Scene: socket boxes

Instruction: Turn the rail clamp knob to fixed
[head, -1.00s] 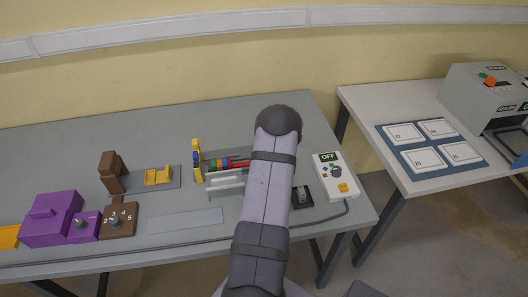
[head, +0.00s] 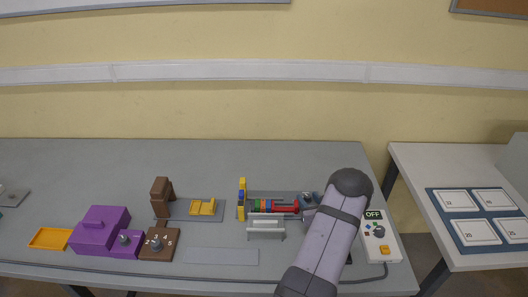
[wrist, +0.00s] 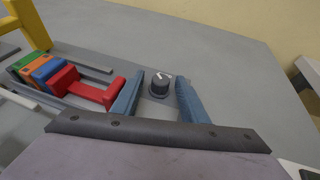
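The clamp knob (wrist: 159,84) is dark grey with a pale mark on top. In the wrist view it stands on the grey surface between the two blue fingers of my gripper (wrist: 160,90). The fingers are apart, and a gap shows on each side of the knob; I cannot tell how far down they reach. In the head view the knob (head: 308,197) shows just beyond my arm, which hides most of the gripper. The red clamp piece (wrist: 88,93) lies left of the fingers on the rail, by blue, orange and green blocks (wrist: 36,68). No position label is readable at the knob.
A yellow end post (head: 242,198) stands at the rail's left end. A grey handle-like bracket (head: 266,222) is in front of the rail. A white control box (head: 378,240) reading OFF is to the right. Purple boxes (head: 104,226) and a brown numbered dial block (head: 160,243) are left.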

